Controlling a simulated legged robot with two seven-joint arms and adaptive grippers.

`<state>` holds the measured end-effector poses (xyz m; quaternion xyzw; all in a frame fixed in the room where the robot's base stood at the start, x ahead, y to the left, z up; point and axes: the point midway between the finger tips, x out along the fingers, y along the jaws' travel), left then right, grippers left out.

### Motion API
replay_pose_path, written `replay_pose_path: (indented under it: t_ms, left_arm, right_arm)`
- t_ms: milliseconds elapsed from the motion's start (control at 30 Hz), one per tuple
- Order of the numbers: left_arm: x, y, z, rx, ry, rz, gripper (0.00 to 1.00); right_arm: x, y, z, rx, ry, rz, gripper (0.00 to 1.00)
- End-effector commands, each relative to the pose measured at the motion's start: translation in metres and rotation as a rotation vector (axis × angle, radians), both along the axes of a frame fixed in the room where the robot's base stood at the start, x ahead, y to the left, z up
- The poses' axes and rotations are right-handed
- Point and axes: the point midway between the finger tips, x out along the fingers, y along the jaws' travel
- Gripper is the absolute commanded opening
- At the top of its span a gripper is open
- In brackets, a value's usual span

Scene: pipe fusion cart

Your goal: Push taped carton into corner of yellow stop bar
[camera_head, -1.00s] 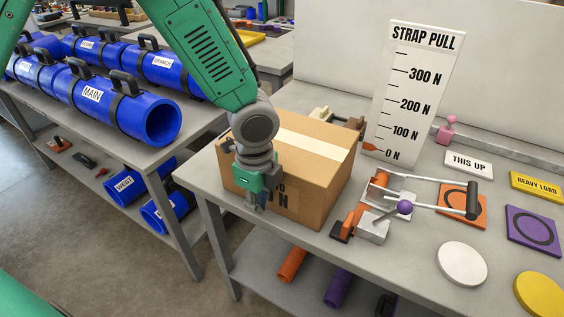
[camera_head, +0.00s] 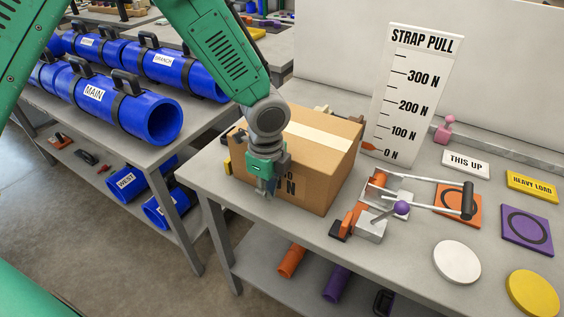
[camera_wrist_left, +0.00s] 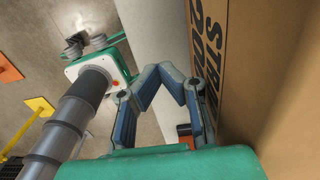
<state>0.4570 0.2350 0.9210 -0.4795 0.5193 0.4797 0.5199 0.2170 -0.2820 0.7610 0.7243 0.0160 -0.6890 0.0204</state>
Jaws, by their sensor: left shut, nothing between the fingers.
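The taped carton (camera_head: 318,155) sits on the grey bench with a pale tape strip along its top and black print on its front. My left gripper (camera_head: 266,190) is shut and empty at the carton's front face, covering part of the print. In the left wrist view, my left gripper's fingers (camera_wrist_left: 165,75) are beside the printed carton side (camera_wrist_left: 265,75); I cannot tell whether they touch it. A small yellow piece (camera_head: 227,167) shows at the carton's left; I cannot tell whether it is the stop bar. The area behind the carton is mostly hidden. My right gripper is not in view.
An orange and grey clamp (camera_head: 368,215) with a purple knob stands close right of the carton. The STRAP PULL scale board (camera_head: 413,95) stands behind it. Round plates and coloured tiles lie farther right. Blue pipes (camera_head: 150,108) rest on the left cart, across a gap.

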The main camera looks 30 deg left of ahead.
Motion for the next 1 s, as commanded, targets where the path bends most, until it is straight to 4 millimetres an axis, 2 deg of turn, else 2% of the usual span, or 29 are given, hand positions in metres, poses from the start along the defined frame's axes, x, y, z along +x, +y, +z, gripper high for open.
replay_pose_path:
  t_ms: [700,1000]
  left_arm:
    - [0.029,0.000,0.001,-0.001,-0.002,0.002,0.00]
    - [0.034,0.000,0.000,-0.001,-0.002,0.001,0.00]
  right_arm:
    - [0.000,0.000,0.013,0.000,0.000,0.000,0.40]
    - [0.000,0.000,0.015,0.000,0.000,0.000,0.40]
